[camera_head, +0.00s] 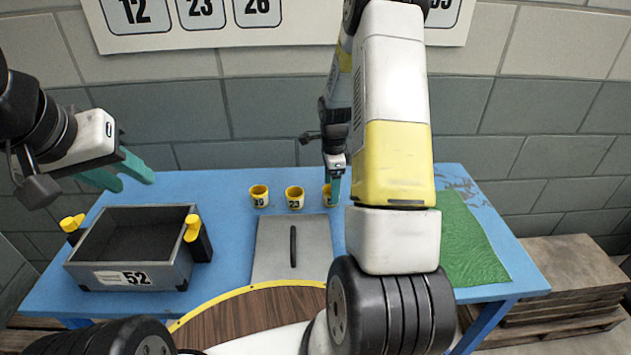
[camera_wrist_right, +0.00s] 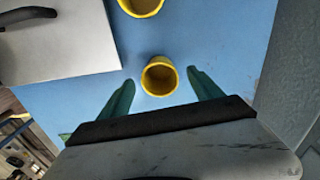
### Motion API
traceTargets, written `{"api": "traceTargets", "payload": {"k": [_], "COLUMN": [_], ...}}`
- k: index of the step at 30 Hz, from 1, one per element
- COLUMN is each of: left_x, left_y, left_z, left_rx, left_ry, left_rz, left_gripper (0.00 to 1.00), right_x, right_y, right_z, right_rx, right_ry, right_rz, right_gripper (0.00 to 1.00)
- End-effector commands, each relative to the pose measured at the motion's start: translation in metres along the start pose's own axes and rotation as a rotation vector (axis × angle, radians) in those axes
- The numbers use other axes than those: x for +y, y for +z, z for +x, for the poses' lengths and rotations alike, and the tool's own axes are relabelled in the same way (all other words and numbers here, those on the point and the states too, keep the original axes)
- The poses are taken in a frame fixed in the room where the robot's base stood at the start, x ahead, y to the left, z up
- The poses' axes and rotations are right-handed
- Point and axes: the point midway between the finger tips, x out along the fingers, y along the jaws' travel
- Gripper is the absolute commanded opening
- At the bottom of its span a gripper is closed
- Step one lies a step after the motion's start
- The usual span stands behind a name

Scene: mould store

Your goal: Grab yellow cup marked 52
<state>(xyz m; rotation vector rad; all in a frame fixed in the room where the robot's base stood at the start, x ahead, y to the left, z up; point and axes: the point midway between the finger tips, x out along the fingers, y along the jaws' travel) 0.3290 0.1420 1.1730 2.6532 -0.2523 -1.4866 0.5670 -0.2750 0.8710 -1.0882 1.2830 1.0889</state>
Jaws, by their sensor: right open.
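Three yellow cups stand in a row on the blue table. The left cup (camera_head: 259,197) reads 19 and the middle cup (camera_head: 294,199) reads 23. The third cup (camera_head: 326,194) is mostly hidden by my right gripper (camera_head: 336,188), and its number cannot be read. In the right wrist view a yellow cup (camera_wrist_right: 160,77) stands between the two teal fingers, with gaps on both sides; the gripper is open and empty. My left gripper (camera_head: 136,184) is open and empty above the table's left part.
A dark open box (camera_head: 87,273) labelled 52, with yellow-topped handles, stands at left. A grey plate (camera_head: 270,250) with a dark handle lies mid-table. A green mat (camera_head: 468,240) lies at right. A wall board (camera_head: 90,20) shows numbers. Wooden pallets (camera_head: 560,265) stand right of the table.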

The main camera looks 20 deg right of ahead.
Motion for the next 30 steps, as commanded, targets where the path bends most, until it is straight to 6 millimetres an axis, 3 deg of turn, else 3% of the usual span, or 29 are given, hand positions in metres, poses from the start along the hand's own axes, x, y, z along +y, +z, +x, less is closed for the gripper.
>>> {"api": "traceTargets", "payload": {"k": [4,12,22,30], "left_x": [0.000,0.000,0.000,0.000], "left_y": [0.000,0.000,0.000,0.000], "left_z": [0.000,0.000,0.000,0.000], "left_rx": [0.000,0.000,0.000,0.000], "left_ry": [0.000,0.000,0.000,0.000], "left_rz": [0.000,0.000,0.000,0.000], "left_gripper": [0.36,0.36,0.36,0.36], "right_x": [0.000,0.000,0.000,-0.001], "right_y": [0.001,0.001,0.001,0.001], "right_z": [0.016,0.018,0.018,0.015], "right_rx": [-0.001,-0.001,-0.001,0.000], "right_ry": [0.001,-0.001,-0.001,-0.002], "right_rz": [0.000,-0.001,-0.001,-0.001], "right_gripper": [0.75,0.75,0.10,0.09]}}
